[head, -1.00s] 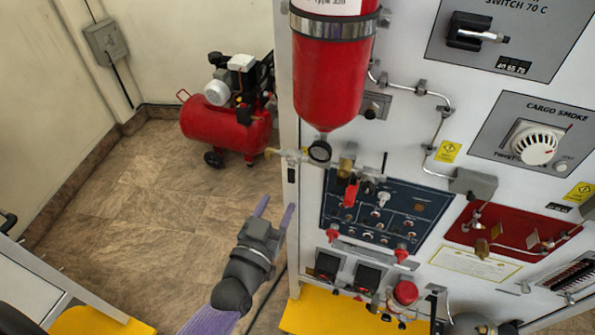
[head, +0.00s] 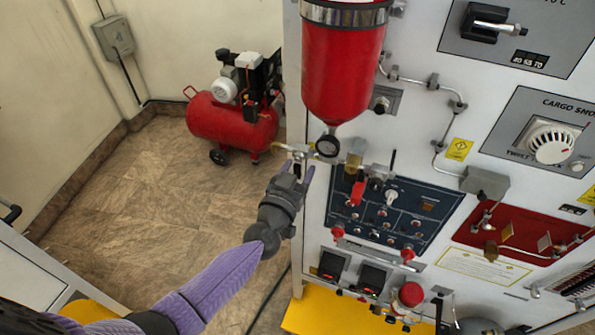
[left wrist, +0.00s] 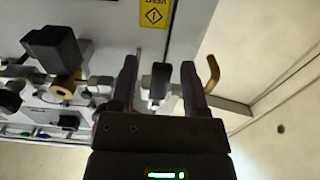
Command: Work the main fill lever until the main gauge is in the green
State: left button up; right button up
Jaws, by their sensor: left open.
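A small round gauge (head: 327,147) with a dark rim sits under the red cylinder (head: 342,70); its needle and green zone are too small to read. A pipe fitting runs left from it to a brass-coloured end (head: 279,147) at the panel's left edge. I cannot tell for sure which part there is the main fill lever. My left gripper (head: 298,171) is open just below this fitting. In the left wrist view the open fingers (left wrist: 163,72) straddle a dark block (left wrist: 160,80), with a brass hook (left wrist: 212,74) beside the right finger. My right gripper is not in view.
The blue switch panel (head: 385,213) with red-tipped valves lies right of my gripper. A yellow ledge (head: 322,312) runs below. A red compressor (head: 232,118) stands on the floor behind.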

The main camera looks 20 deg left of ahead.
pick_arm(q)
grip_shut()
jog(key=shift+d+n, duration=0.1)
jog(key=shift+n, duration=0.2)
jog(key=shift+s+d+r+n+p, duration=0.15)
jog(key=shift+d+n, duration=0.2)
jog(key=shift+n, duration=0.7)
jog(key=shift+w+d+r+n+p, duration=0.1)
jog(key=shift+d+n+p, duration=0.15)
jog(key=shift+n, duration=0.75)
jog(key=shift+s+d+r+n+p, duration=0.1)
jog(key=shift+d+n, duration=0.3)
jog(key=shift+n, duration=0.65)
grip_release()
